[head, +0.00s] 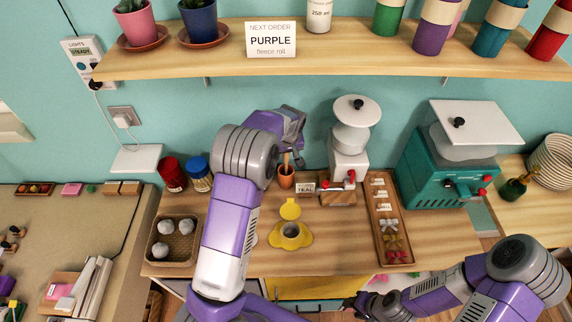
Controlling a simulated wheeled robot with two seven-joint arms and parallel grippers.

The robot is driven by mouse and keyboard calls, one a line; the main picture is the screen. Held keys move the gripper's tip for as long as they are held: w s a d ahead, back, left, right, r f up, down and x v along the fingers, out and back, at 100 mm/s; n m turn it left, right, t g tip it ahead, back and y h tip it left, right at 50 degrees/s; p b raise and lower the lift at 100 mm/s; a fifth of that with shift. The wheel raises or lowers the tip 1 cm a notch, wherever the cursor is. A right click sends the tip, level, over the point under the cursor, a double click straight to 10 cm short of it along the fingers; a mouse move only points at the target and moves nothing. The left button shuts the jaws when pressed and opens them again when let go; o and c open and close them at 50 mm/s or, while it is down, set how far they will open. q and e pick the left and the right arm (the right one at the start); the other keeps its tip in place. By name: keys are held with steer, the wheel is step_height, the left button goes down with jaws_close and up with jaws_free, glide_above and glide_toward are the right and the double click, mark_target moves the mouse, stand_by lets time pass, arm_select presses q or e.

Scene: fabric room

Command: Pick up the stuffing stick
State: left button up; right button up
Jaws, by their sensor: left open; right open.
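The stuffing stick (286,160) looks like a thin wooden stick standing upright in a small terracotta cup (286,181) on the wooden counter. Only a short length of it shows above the cup; its upper part is hidden by my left gripper (291,155). My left gripper is open and points down over the cup, at the stick's top. I cannot tell whether the fingers touch the stick. My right gripper (364,304) is open and low at the front edge of the counter, well away from the cup, partly seen.
A yellow flower-shaped holder (291,236) sits in front. A tray of bows (388,257), a teal machine (436,171), a basket of grey balls (188,261) and jars (172,174) are nearby. A shelf (330,61) hangs above.

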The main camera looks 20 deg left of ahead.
arm_select(q)
jaws_close()
steer(key=shift+r, duration=0.15)
